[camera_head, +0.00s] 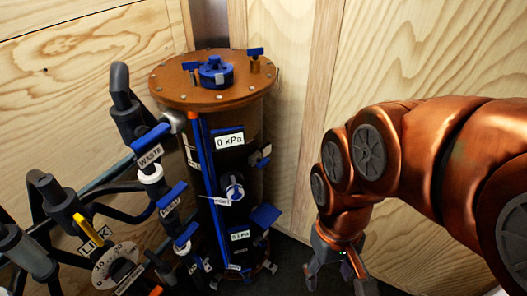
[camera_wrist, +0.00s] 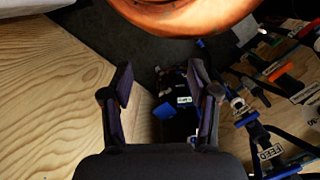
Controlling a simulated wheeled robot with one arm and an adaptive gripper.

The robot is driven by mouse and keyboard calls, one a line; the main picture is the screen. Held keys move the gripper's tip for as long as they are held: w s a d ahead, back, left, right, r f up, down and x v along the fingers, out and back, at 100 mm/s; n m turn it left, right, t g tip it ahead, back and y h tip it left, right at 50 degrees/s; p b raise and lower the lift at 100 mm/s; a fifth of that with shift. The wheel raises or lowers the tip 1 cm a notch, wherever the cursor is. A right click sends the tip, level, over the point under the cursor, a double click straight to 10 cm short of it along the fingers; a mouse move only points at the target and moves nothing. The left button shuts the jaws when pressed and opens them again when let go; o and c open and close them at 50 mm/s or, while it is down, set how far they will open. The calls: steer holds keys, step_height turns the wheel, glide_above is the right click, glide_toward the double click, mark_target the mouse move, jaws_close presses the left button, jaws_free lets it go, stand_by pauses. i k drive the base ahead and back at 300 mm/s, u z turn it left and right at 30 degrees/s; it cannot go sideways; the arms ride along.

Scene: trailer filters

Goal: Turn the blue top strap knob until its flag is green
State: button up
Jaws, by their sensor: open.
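A brown cylindrical tank (camera_head: 258,130) stands upright in the corner. A blue knob (camera_head: 215,72) sits on top of its lid, and another round blue knob (camera_head: 232,188) is on its front side. I cannot tell which one is the top strap knob, and no green flag is clearly visible. My gripper (camera_head: 338,278) points down, to the right of the tank and apart from it. Its fingers are spread and empty. In the wrist view the open gripper (camera_wrist: 160,82) has dark, partly hidden blue parts (camera_wrist: 164,110) of the equipment beyond it.
Black pipes with blue-handled valves, including one labelled WASTE (camera_head: 150,155), stand left of the tank. A round dial (camera_head: 118,265) is at lower left. In the wrist view a FEED label (camera_wrist: 270,153) is at lower right. Plywood walls (camera_head: 300,70) close behind the tank.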

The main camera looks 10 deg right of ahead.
mark_target(261, 163)
steer(key=z, duration=0.45)
steer(key=k, duration=1.1)
steer(key=i, duration=0.3)
steer(key=u, duration=0.8)
steer(key=i, duration=0.85)
steer(key=u, duration=0.15)
